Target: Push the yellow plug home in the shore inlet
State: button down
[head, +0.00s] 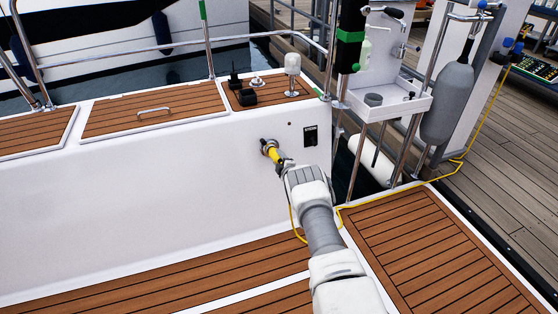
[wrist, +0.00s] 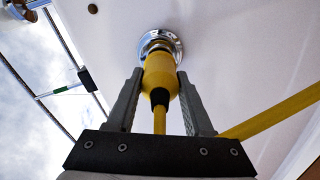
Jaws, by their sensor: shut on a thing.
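The yellow plug (wrist: 159,76) is held between the two fingers of my gripper (wrist: 158,90) in the wrist view. Its front end meets the round chrome shore inlet (wrist: 177,42) on the white wall; how deep it sits I cannot tell. In the head view the plug (head: 273,154) is in line with the inlet (head: 265,145), and my gripper (head: 280,161) is shut on its body. The yellow cable leaves the plug's back end between my fingers.
The yellow cable (head: 390,199) runs over the teak deck (head: 440,245) and along the dock. A black switch panel (head: 310,135) is on the wall right of the inlet. A white shelf (head: 388,104) with small items and a grey fender (head: 447,100) stand further right.

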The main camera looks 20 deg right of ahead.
jog(key=shift+w, duration=0.55)
jog(key=shift+w+f, duration=0.15)
jog(key=shift+w, duration=0.2)
jog(key=shift+w+f, duration=0.15)
jog(key=shift+w, duration=0.4)
jog(key=shift+c, duration=1)
grip_release()
jog(key=shift+p+v, duration=0.75)
jog(key=shift+p, duration=0.3)
jog(key=p+v, duration=0.9)
jog(key=v, duration=0.7)
